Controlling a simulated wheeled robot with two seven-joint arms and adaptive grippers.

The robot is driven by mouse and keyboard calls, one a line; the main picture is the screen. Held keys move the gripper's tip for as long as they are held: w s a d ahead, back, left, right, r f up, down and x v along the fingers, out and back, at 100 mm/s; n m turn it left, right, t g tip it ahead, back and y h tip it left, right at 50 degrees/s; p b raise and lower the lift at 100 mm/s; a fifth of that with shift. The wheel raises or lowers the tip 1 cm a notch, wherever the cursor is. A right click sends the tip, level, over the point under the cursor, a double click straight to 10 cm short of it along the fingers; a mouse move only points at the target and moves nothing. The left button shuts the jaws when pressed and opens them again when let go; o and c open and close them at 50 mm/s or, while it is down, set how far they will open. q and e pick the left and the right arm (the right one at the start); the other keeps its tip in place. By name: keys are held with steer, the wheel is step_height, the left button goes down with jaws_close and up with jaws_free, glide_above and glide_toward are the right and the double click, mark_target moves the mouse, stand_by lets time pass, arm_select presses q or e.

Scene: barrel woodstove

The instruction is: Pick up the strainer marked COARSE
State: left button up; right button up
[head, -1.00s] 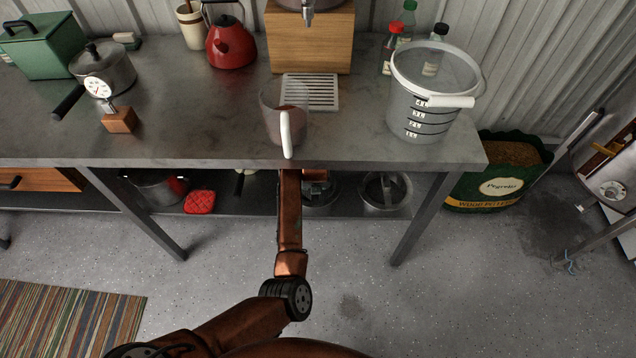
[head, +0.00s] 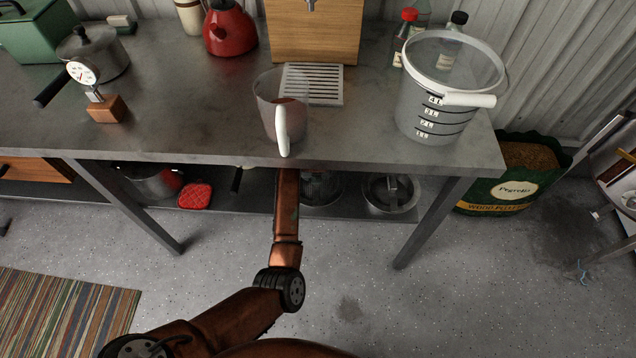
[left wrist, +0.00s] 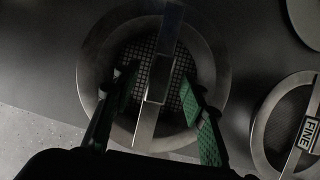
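A round metal strainer with a dark mesh floor (left wrist: 217,70) and a flat bar handle (left wrist: 147,128) across it lies below my left gripper in the left wrist view. No marking is readable on it. My left gripper (left wrist: 157,86) is open, its green-padded fingers apart on either side of the bar. I cannot tell whether they touch it. A second strainer, marked FINE (left wrist: 309,132), lies to the right. In the head view, two round strainers, the left one (head: 322,190) and the right one (head: 391,194), sit on the lower shelf. The tabletop hides my left gripper there. My right gripper is out of view.
The metal table (head: 200,130) overhangs the shelf. A clear jug (head: 268,100) stands near its front edge, above my left arm. A pot (head: 150,182) and a red quilted pad (head: 195,196) are on the shelf's left.

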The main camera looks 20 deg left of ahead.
arm_select(q)
steer(key=shift+c, duration=0.2)
jaws_close()
stand_by(0.3)
stand_by(0.3)
